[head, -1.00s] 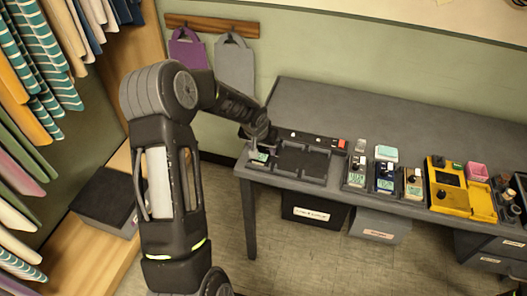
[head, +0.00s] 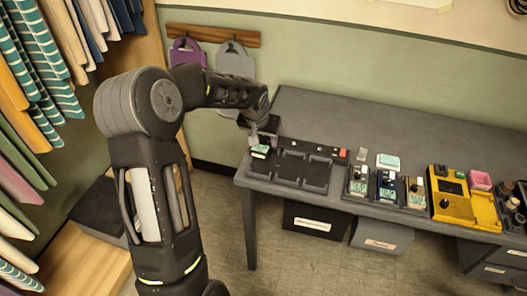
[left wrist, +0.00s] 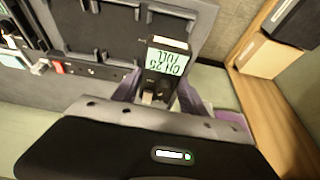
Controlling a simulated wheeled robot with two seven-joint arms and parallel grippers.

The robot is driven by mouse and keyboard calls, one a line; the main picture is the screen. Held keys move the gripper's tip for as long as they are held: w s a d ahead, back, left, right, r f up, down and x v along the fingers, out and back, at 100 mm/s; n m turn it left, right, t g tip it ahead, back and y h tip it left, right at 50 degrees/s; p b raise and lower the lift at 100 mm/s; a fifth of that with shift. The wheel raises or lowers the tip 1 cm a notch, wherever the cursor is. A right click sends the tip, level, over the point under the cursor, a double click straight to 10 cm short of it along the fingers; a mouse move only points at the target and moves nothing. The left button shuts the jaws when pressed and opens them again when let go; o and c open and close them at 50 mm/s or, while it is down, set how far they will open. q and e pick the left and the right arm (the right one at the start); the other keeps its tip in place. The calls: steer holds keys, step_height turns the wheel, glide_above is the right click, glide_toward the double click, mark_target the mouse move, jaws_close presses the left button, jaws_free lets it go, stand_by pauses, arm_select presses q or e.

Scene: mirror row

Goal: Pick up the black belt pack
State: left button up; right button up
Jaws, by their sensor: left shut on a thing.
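My left gripper (head: 263,139) is shut on the black belt pack (head: 259,153) at the left end of the desk. In the left wrist view the belt pack (left wrist: 166,63) sits between the fingers (left wrist: 158,86), and its lit pale green screen reads CH 25 FULL upside down. The pack is held just above the left end of the dark charging dock (head: 316,172). The dock (left wrist: 85,30) also shows in the left wrist view, with empty bays. My right gripper is not in view.
The desk's back strip (head: 350,125) is clear.

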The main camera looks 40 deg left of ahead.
arm_select(q)
steer(key=shift+r, duration=1.15)
steer(key=s+d+r+m, duration=0.1)
steer(key=d+r, duration=0.1)
steer(key=d, duration=0.9)
steer(key=s+d+r+m+h, duration=0.1)
steer(key=s+d+r+m, duration=0.1)
steer(key=d, duration=1)
steer(key=shift+r, duration=0.35)
steer(key=shift+d, duration=0.1)
